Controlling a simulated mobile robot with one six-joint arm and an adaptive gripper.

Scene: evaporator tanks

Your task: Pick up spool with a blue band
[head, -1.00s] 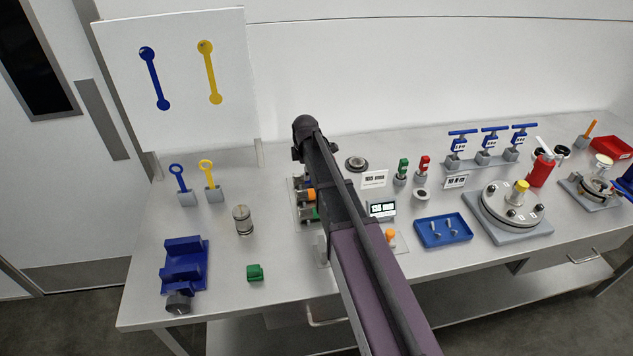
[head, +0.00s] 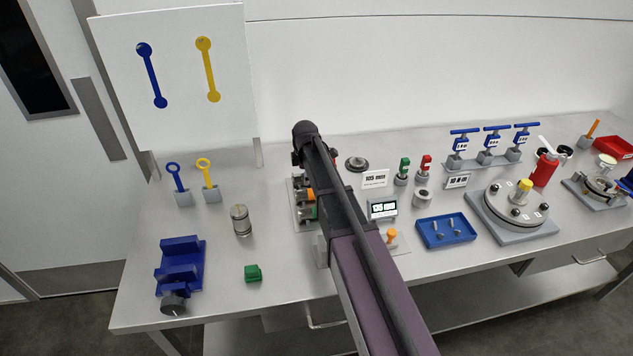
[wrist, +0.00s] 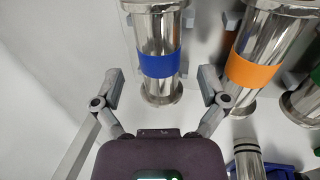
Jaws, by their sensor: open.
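The spool with a blue band (wrist: 158,65) is a shiny metal cylinder with flanged ends, at the top middle of the wrist view. My gripper (wrist: 161,78) is open, with one finger on each side of the spool's near part. I cannot tell whether the fingers touch it. In the head view my arm covers most of the spool rack, and I cannot make out the blue-banded spool there.
A spool with an orange band (wrist: 252,72) lies close to the right finger, with a green-banded spool (wrist: 307,100) beyond it. A ribbed metal cylinder (head: 241,220), a green block (head: 253,273) and a blue stand (head: 180,265) stand on the bench to the left.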

